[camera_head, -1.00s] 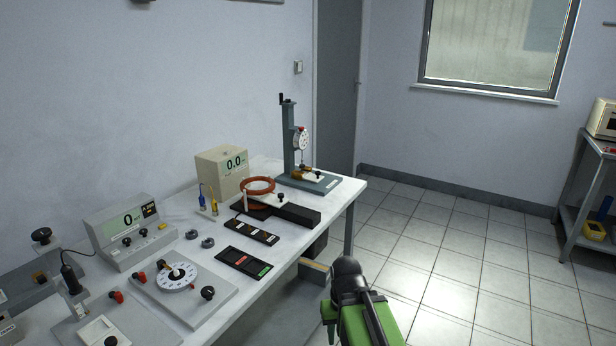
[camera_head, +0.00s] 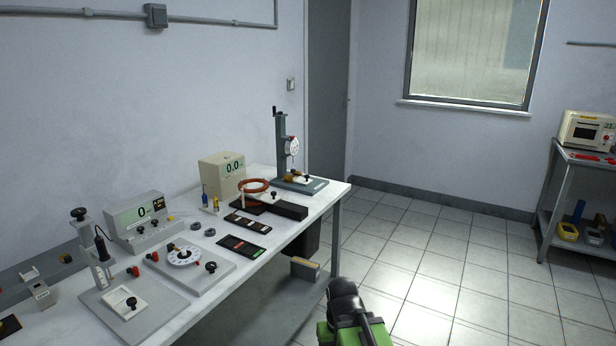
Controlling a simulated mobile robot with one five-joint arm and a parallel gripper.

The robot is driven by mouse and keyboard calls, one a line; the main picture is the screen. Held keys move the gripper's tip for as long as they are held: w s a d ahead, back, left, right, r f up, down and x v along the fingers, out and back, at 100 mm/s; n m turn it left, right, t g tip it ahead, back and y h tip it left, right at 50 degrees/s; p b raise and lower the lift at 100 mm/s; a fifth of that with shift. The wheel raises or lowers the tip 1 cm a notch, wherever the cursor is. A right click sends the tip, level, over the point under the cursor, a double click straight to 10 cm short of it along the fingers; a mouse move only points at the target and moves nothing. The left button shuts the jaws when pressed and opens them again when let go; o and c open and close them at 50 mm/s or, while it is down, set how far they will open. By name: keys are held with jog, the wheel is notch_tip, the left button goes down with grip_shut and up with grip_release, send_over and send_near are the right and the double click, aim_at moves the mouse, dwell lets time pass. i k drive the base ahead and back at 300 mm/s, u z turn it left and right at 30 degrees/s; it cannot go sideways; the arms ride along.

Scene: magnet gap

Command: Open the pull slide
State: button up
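No part is labelled as the pull slide, so I cannot tell for certain which it is. A white plate with a black knob (camera_head: 131,303) lies on a grey base at the front left of the table. Another small white piece with a black knob (camera_head: 273,196) sits on a long black block (camera_head: 287,208) beside a copper-coloured coil (camera_head: 254,185). My arm's dark, rounded end (camera_head: 344,296) with a green part below it shows at the bottom middle, right of the table. It is apart from both knobs. My gripper's fingers cannot be made out.
The white table (camera_head: 222,282) runs along the left wall. It carries a dial plate (camera_head: 185,256), two display boxes (camera_head: 222,175), dark panels (camera_head: 244,247) and a gauge stand (camera_head: 283,150). A shelf (camera_head: 562,200) stands at the right. The tiled floor (camera_head: 440,270) between is clear.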

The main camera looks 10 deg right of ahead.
aim_at(305, 181)
jog(key=u, duration=0.3)
jog(key=i, duration=1.3)
jog(key=z, duration=0.45)
